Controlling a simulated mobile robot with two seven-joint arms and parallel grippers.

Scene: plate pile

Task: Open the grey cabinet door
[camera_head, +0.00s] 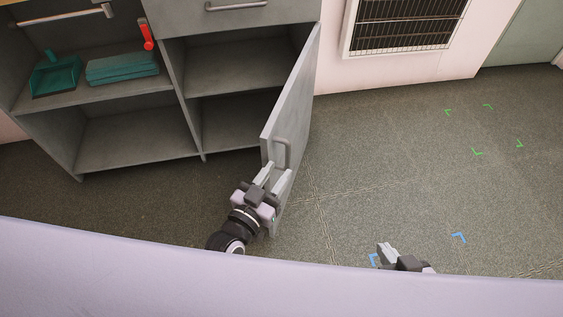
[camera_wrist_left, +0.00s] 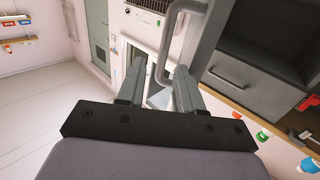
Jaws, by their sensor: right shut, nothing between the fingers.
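The grey cabinet door (camera_head: 289,105) stands swung well out from the right-hand compartment of the grey cabinet (camera_head: 177,75). Its bar handle (camera_head: 284,152) is near the door's free edge. My left gripper (camera_head: 272,175) is at the lower end of the handle, with its two fingers apart. In the left wrist view the handle (camera_wrist_left: 169,45) rises beyond the open fingers (camera_wrist_left: 158,80); I cannot tell whether they touch it. My right gripper (camera_head: 386,250) is shut and empty, low in the head view, away from the door and partly hidden by my body.
Open shelves hold a teal dustpan (camera_head: 56,75) and a teal box-like item (camera_head: 122,68) with a red-handled tool (camera_head: 146,34). A closed drawer (camera_head: 220,14) is above the compartment. A wall grille (camera_head: 405,24) is at the back. Floor (camera_head: 420,160) right of the door is clear.

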